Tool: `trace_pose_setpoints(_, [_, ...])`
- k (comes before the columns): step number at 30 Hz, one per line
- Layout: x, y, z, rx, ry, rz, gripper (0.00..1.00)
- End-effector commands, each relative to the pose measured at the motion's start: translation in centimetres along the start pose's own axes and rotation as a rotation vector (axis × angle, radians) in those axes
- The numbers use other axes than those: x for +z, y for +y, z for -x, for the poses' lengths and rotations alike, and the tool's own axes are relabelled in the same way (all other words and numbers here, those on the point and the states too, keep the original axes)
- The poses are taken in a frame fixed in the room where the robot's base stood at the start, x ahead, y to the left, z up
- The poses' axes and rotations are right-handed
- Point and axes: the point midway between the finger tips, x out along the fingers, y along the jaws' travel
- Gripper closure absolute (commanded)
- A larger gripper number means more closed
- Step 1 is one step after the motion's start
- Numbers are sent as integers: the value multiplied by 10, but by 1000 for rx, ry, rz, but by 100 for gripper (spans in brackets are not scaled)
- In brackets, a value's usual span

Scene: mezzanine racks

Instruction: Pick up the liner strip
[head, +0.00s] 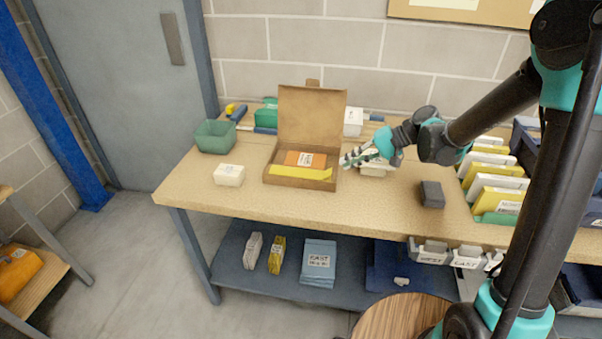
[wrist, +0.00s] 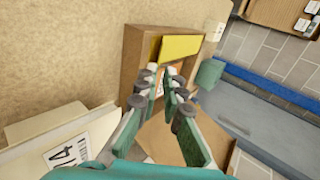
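The liner strip appears to be the yellow strip (head: 300,172) lying along the front of an open cardboard box (head: 272,180) on the bench. In the wrist view the yellow strip (wrist: 181,47) lies beyond my fingertips, in the box (wrist: 135,50). An orange piece with a white label (head: 305,159) lies behind it in the box. My gripper (head: 347,160) is at the box's right side, pointing left. In the wrist view my gripper (wrist: 161,74) shows a gap between its fingers, with nothing held; it is apart from the strip.
The box's raised lid (head: 311,115) stands behind the strip. A white block (head: 229,175) and green bin (head: 215,136) are to the left. A white labelled box (head: 374,170) is under my gripper, and a dark block (head: 432,194) lies right. The bench front between is clear.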

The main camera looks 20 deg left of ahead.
Motion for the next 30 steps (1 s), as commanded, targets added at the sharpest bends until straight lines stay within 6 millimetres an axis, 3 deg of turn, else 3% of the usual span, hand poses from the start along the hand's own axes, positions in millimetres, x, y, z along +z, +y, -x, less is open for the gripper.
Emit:
trace_pose_setpoints(5, [-1,0,-9,0,-1,0,92])
trace_pose_setpoints(15, [-3,2,-52,0,-1,0,92])
trace_pose_setpoints(22, [-3,2,-54,0,0,-1,92])
trace_pose_setpoints(24, [-3,2,-54,0,0,-1,100])
trace_pose_setpoints(30, [-3,2,-54,0,0,-1,100])
